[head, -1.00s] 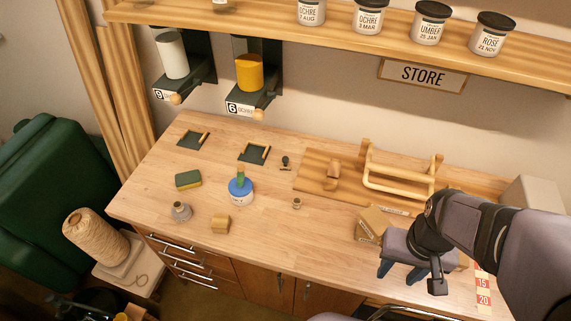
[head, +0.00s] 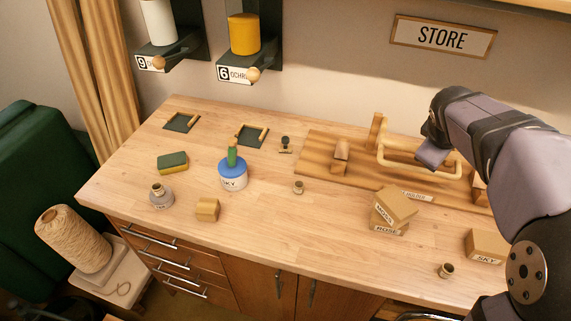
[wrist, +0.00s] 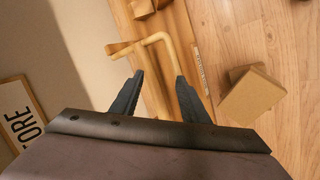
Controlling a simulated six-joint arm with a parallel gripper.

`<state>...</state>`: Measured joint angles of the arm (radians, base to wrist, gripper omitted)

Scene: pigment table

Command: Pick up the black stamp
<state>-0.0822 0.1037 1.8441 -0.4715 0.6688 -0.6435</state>
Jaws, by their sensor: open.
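The black stamp (head: 286,144) stands on the wooden table, right of the two small dark trays and just left of the wooden board. It is small and dark with a knobbed handle. It does not show in the wrist view. My gripper (wrist: 158,92) is open and empty in the wrist view, its two dark fingers apart over the wooden rail frame. In the head view the arm hangs over the right of the table, well to the right of the stamp, and its fingers are hidden.
A wooden rail frame (head: 420,168) stands on the wooden board (head: 318,160), between my arm and the stamp. Labelled boxes (head: 393,208) are stacked in front. The table's front middle is clear.

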